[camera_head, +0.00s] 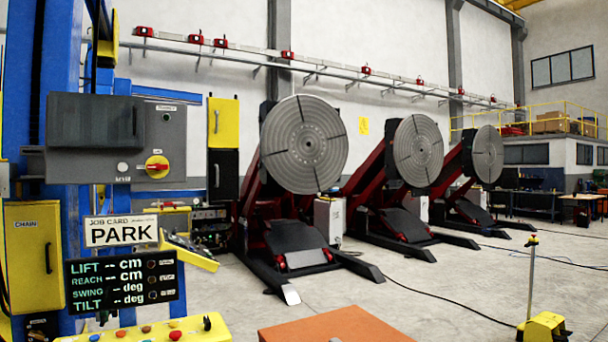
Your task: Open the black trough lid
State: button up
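No label that I can read names a trough lid. A black panel with an upright handle (223,175) is shut below a yellow panel (223,122), right of the blue frame. A dark grey cover (95,120) sits shut on the front of a grey control box (165,132) at the left. I cannot tell for certain which of these is the black trough lid. My gripper is not in view.
A yellow CHAIN cabinet (33,256), a PARK card (121,230) and a readout board (124,280) stand at the left. Positioners with round plates (304,144) line the wall. An orange-brown block (338,326) and a yellow pedestal (543,327) are in front. Floor between is mostly clear.

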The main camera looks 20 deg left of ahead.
aim_at(223, 166)
jog(key=z, duration=0.65)
jog(key=i, duration=0.95)
jog(key=u, duration=1.4)
jog(key=i, duration=0.6)
jog(key=u, duration=0.75)
